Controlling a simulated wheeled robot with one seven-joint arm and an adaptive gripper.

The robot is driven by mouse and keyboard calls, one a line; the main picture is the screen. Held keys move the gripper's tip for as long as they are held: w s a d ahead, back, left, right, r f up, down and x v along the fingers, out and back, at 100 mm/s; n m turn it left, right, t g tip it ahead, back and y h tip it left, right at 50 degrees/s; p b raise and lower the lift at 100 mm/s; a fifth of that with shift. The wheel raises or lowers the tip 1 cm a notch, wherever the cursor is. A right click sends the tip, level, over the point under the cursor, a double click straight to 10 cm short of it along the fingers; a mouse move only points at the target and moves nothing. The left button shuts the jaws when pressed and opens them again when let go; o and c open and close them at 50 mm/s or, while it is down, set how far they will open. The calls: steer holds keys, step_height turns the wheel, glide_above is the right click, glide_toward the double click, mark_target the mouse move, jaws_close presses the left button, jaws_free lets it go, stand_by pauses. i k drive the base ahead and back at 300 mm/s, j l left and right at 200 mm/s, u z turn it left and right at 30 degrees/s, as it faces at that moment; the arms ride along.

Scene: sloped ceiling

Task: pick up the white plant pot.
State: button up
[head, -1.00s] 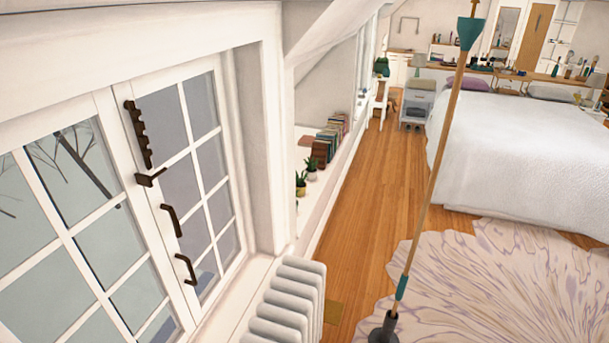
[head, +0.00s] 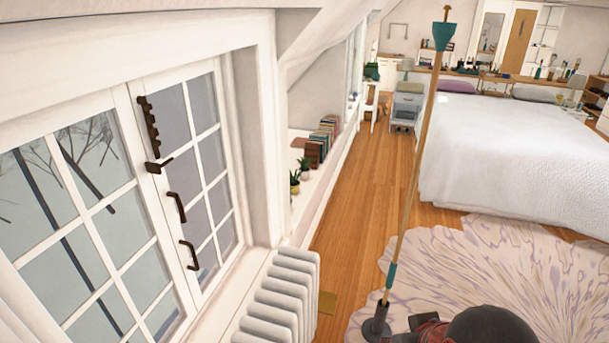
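Two small potted plants stand on the white ledge by the wall, past the window. The nearer plant (head: 294,185) is in a yellowish pot. The farther plant (head: 304,171) is in a pot too small to tell its colour. I cannot make out a clearly white plant pot in the head view. My gripper's fingers do not show. A dark rounded shape (head: 491,329) with a reddish part beside it is at the bottom edge; I cannot tell what it is.
A white radiator (head: 278,300) stands below the window (head: 125,205). A tall pole (head: 411,185) on a dark base rises from the pale rug (head: 490,262). Books (head: 322,138) line the ledge. A bed (head: 520,150) is at right. The wooden floor (head: 370,190) between is clear.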

mark_target(304, 169)
steer(key=i+l+z, duration=0.9)
steer(key=l, duration=0.15)
steer(key=i+l+z, duration=0.35)
steer(key=z, duration=0.15)
steer(key=i+l, duration=0.2)
steer(key=i, duration=0.5)
steer(key=i+l, duration=0.15)
steer(key=i, duration=0.55)
steer(key=i+j+u, duration=0.15)
steer(key=i+u, duration=1.05)
steer(key=i+l+u, duration=0.2)
steer(key=u, duration=0.2)
steer(key=i+l+u, duration=0.4)
steer(key=i+u, duration=0.25)
steer(key=u, duration=0.2)
steer(key=i+l+u, duration=0.2)
steer(key=u, duration=0.25)
steer(key=i+l+u, duration=0.25)
steer(key=u, duration=0.2)
steer(key=i+l+u, duration=0.25)
steer(key=u, duration=0.2)
steer(key=i+l+u, duration=0.1)
steer(key=l+u, duration=0.35)
steer(key=i+l+u, duration=0.2)
steer(key=l, duration=0.3)
steer(key=l+u, duration=0.25)
steer(key=l, duration=0.2)
